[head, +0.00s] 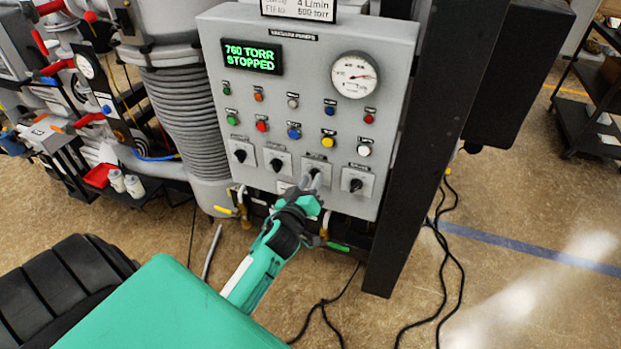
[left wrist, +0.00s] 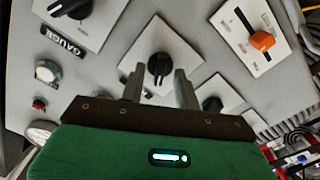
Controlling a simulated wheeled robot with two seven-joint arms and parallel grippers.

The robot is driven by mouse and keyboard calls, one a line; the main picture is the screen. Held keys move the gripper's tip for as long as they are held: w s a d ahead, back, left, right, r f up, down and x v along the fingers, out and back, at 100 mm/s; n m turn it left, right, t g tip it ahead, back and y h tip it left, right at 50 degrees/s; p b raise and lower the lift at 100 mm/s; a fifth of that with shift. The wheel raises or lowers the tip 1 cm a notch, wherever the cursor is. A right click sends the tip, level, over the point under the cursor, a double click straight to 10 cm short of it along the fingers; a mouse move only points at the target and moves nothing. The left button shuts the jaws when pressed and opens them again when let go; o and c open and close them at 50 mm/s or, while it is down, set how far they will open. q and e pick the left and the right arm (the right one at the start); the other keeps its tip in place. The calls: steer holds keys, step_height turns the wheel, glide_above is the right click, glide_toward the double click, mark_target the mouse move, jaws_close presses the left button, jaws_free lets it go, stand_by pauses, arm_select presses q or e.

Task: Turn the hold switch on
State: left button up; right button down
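A grey control panel (head: 308,110) carries a row of black rotary switches along its bottom. The third switch from the left (head: 316,170) has a dark knob on a light square plate; its label is too small to read, so I cannot confirm it is the hold switch. My left gripper (head: 311,183) is in front of this switch and partly covers it. In the left wrist view the knob (left wrist: 159,67) shows between and just beyond the two fingertips (left wrist: 160,84), which stand apart with nothing gripped. My right gripper is not in view.
Neighbouring switches sit close on both sides, at left (head: 277,163) and right (head: 356,183). Coloured buttons, a dial gauge (head: 354,75) and a green display (head: 251,56) are above. An orange-handled slider (left wrist: 262,41) shows in the wrist view. A dark post (head: 425,150) stands right of the panel.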

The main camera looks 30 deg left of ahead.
arm_select(q)
steer(key=shift+w, duration=0.25)
steer(key=c, duration=0.6)
jaws_close()
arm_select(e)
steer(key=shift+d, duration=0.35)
